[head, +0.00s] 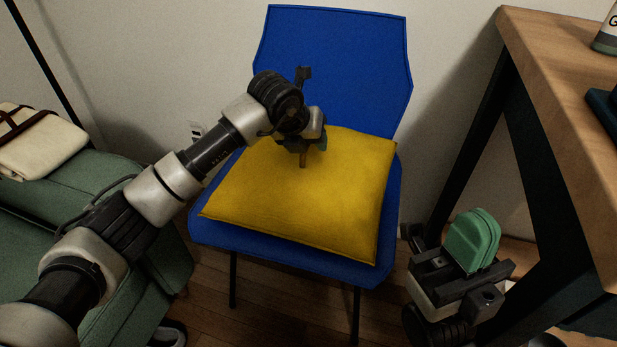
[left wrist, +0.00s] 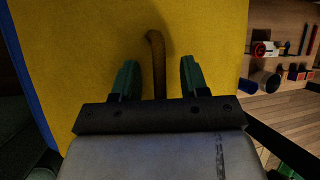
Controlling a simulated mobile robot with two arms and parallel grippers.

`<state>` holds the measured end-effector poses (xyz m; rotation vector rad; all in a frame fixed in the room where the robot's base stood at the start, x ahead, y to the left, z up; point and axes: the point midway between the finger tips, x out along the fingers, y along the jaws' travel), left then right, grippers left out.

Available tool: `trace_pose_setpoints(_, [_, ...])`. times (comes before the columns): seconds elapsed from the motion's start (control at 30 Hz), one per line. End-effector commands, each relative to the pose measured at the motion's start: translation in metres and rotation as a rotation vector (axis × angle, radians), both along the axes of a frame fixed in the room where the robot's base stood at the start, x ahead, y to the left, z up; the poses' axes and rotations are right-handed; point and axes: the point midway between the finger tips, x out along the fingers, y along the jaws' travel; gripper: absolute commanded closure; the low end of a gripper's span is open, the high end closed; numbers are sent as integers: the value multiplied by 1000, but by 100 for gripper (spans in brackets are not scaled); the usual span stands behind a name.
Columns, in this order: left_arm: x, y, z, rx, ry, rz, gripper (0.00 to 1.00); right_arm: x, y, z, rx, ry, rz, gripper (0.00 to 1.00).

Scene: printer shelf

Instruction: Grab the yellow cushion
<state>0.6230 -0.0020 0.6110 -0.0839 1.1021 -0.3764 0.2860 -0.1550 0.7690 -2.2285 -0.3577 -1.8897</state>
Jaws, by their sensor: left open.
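The yellow cushion (head: 300,205) lies flat on the seat of a blue chair (head: 335,60). My left gripper (head: 303,150) is over the cushion's back part. In the left wrist view the cushion (left wrist: 85,50) fills most of the picture, and my left gripper (left wrist: 157,80) is open with its two green fingers apart.
A green sofa (head: 60,180) with a folded cream cloth (head: 40,143) stands at the left. A wooden table (head: 560,70) with dark legs stands at the right, close to my right gripper. A wall is behind the chair.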

Motion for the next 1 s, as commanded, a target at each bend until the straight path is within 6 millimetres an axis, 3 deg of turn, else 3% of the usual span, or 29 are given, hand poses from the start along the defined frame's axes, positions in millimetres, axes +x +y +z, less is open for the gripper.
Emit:
trace_pose_setpoints(0.07, [0,0,0,0,0,0,57,0,0,0,0,1,0,100])
trace_pose_setpoints(0.33, [0,0,0,0,0,0,99,0,0,0,0,-1,1,100])
trace_pose_setpoints(0.83, [0,1,2,-1,-1,1,100,0,0,0,0,0,1,100])
trace_pose_setpoints(1.0, [0,1,11,-1,-3,1,100,-1,0,5,1,-1,1,100])
